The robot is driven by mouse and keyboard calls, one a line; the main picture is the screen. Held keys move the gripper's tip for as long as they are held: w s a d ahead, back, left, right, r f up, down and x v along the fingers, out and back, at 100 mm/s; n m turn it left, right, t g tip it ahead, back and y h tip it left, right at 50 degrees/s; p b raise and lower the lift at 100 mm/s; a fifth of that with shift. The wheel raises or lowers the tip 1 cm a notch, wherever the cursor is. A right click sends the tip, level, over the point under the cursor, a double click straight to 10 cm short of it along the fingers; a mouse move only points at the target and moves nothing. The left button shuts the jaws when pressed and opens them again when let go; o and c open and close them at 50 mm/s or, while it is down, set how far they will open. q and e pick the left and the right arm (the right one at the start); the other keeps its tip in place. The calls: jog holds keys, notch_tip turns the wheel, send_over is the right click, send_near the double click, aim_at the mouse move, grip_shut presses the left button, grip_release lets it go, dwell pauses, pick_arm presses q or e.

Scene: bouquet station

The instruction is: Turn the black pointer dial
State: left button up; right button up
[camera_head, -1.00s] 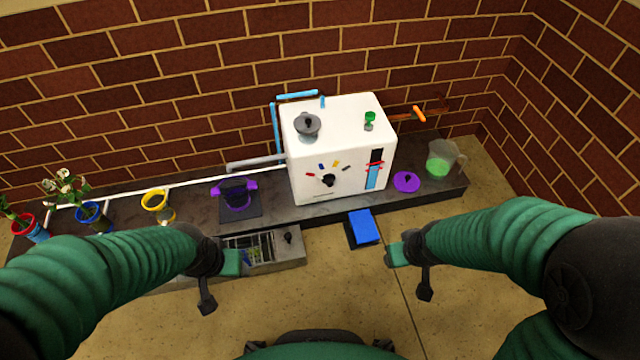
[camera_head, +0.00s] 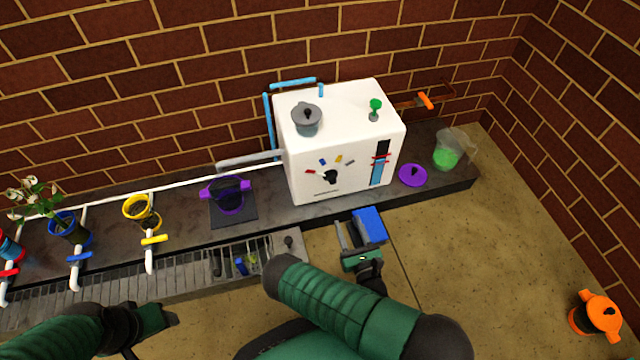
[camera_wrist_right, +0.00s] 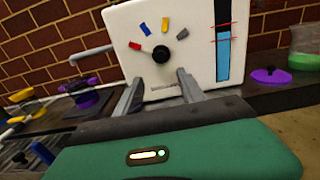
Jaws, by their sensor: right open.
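The black pointer dial (camera_head: 330,177) is on the front of a white box (camera_head: 365,120), below an arc of red, blue, yellow and grey marks. In the right wrist view the dial (camera_wrist_right: 158,54) shows just beyond my fingertips, between them in the picture. My right gripper (camera_head: 358,226) is open and empty, in front of and below the box, apart from the dial. Its fingers also show in the wrist view (camera_wrist_right: 158,84). My left gripper (camera_head: 160,318) is low at the left, away from the dial; its jaws are unclear.
A blue-topped block (camera_head: 371,222) lies beside my right gripper in the picture. A purple lid (camera_head: 412,175) and a jug of green liquid (camera_head: 447,152) stand right of the box. A purple pot (camera_head: 231,196) and a grated trough (camera_head: 190,275) are left. An orange pot (camera_head: 598,315) is far right.

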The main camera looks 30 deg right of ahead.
jog(key=b+x, duration=0.4)
jog(key=x, duration=1.2)
jog(key=shift+d, duration=0.25)
grip_shut()
